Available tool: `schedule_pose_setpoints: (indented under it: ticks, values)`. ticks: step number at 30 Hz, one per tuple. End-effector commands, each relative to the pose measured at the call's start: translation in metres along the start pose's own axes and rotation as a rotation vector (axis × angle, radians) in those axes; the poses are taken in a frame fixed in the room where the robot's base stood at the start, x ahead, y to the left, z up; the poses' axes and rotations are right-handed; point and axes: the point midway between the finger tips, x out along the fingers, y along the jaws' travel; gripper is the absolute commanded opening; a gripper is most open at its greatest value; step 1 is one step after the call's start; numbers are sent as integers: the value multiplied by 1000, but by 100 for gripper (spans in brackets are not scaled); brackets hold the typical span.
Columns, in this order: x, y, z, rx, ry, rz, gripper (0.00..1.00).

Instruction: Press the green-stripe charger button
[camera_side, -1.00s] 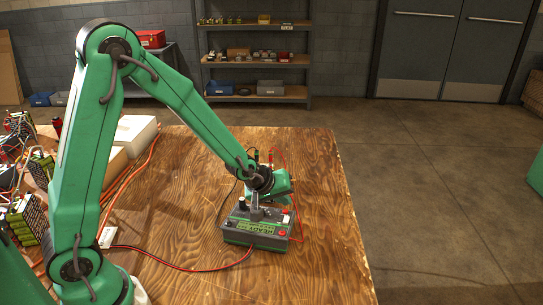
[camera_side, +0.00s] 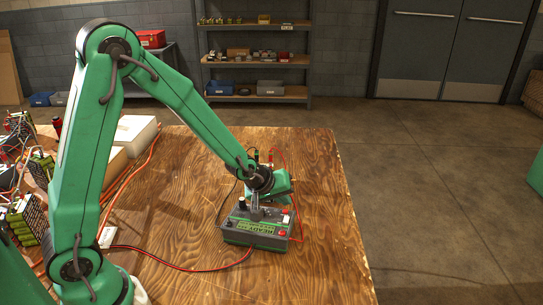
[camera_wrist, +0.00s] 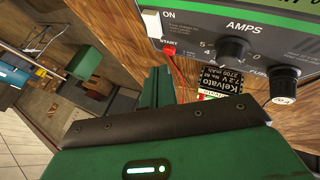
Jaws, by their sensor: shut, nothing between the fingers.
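The charger (camera_side: 240,236) is a grey box with a green stripe and green panel on the wooden table. A red button (camera_side: 283,233) and a white switch (camera_side: 287,219) are at the right of its face. My gripper (camera_side: 255,214) is shut and empty, pointing down at the charger's top. I cannot tell whether its tips touch the charger. In the wrist view the charger (camera_wrist: 273,47) fills the upper right, showing its green stripe, black knobs, a white switch (camera_wrist: 151,23) marked ON and the word START.
Red and black leads (camera_side: 205,269) run across the table to the charger. White boxes (camera_side: 135,134) and several green-and-black battery packs (camera_side: 27,217) are at the left. A labelled battery (camera_wrist: 216,84) is below the charger in the wrist view. The table's right side is clear.

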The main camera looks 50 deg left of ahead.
Motion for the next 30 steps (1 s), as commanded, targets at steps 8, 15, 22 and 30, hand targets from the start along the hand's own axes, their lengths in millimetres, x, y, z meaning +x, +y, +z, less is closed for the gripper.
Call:
schedule_pose_setpoints:
  ticks: [8,15,22,30]
  values:
    - [0,0,0,0,0,0,0]
    - [0,0,0,0,0,0,0]
    - [3,-1,3,0,-2,1,0]
    - [6,-2,7,0,-4,3,0]
